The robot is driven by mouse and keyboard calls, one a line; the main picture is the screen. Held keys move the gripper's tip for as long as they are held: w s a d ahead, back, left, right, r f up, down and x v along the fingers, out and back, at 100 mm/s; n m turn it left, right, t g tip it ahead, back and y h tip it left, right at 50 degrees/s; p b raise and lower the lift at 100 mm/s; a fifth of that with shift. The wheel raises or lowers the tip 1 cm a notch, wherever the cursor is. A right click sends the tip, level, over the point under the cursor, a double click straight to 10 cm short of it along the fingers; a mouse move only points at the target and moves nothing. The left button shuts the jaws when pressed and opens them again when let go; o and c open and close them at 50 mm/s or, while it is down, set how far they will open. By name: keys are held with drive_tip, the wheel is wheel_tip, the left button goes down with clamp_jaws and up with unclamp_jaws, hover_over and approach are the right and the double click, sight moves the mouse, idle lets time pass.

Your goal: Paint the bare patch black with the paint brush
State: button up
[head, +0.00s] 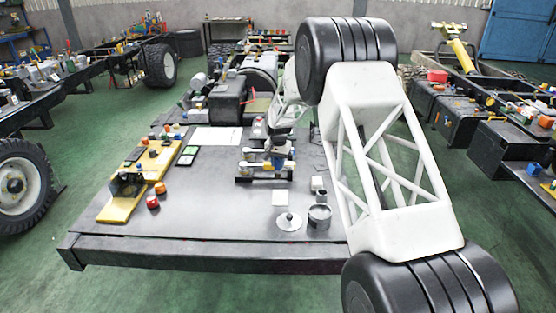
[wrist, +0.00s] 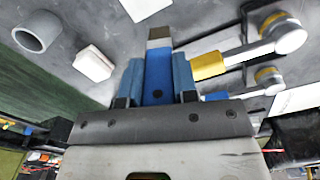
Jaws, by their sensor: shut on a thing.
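The paint brush (wrist: 158,72) has a blue handle and a metal band. In the wrist view it stands upright between the two blue fingers of my gripper (wrist: 158,80), which is shut on it. A pale square (head: 280,198), apparently the bare patch, lies on the dark deck (head: 215,210); part of it shows at the top edge of the wrist view (wrist: 145,8). The brush tip points toward it, apart from it. An open dark can (head: 319,217), apparently of paint, stands beside a round lid (head: 289,221) with a knob. In the head view my gripper (head: 279,158) is small and partly hidden.
A grey pipe piece (wrist: 40,31) and a white block (wrist: 94,65) stand near the patch. Yellow and silver fittings (wrist: 215,64) lie right beside the gripper. A yellow plate (head: 122,205) with small parts lies at the left.

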sight(278, 173)
wheel_tip(278, 173, down, 6)
drive_tip(key=shift+r, duration=0.15)
drive_tip(key=shift+s+f, duration=0.25)
drive_tip(key=shift+s, duration=5)
drive_tip(key=shift+w+d, duration=0.25)
drive_tip(key=shift+d, duration=0.45)
drive_tip(key=shift+w+a, duration=0.1)
drive_tip(key=shift+w, duration=4.9)
drive_tip(key=shift+d, duration=0.8)
drive_tip(key=shift+s+a, duration=0.2)
drive_tip(key=shift+s, duration=4.8)
drive_tip(key=shift+s+r, duration=0.15)
drive_tip(key=shift+r, duration=0.05)
wheel_tip(278, 173, up, 8)
drive_tip(key=shift+f, duration=0.15)
